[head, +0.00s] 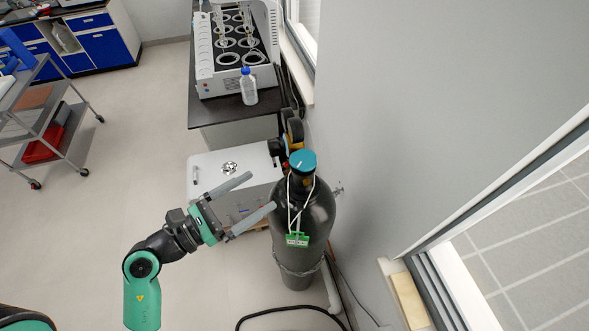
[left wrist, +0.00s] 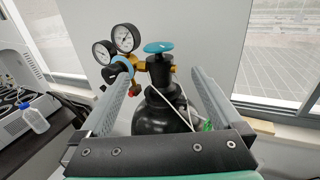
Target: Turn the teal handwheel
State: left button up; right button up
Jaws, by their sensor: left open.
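The teal handwheel (head: 303,160) sits on top of a dark gas cylinder (head: 310,222) that stands upright by the wall. It also shows in the left wrist view (left wrist: 158,47), above the valve and between my two fingers. My left gripper (head: 262,192) is open and empty, to the left of the cylinder's neck in the head view, with its fingers pointing toward it. In the left wrist view its fingers (left wrist: 163,85) stand on either side of the valve, apart from the handwheel. My right gripper is in neither view.
A regulator with two round gauges (left wrist: 125,38) is fixed to the valve's left side. A green tag (head: 297,239) hangs on the cylinder. A white machine (head: 205,170) stands behind my gripper. A bench with a bottle (head: 248,88) is at the back. The wall is close on the right.

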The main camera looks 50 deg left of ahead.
aim_at(300, 164)
pick_arm(q)
jog(key=w+p, duration=0.2)
jog(key=w, duration=0.8)
jog(key=shift+w+d+r, duration=0.1)
jog(key=shift+w+d, duration=0.05)
jog(key=shift+w, duration=0.7)
jog(key=c, duration=1.2)
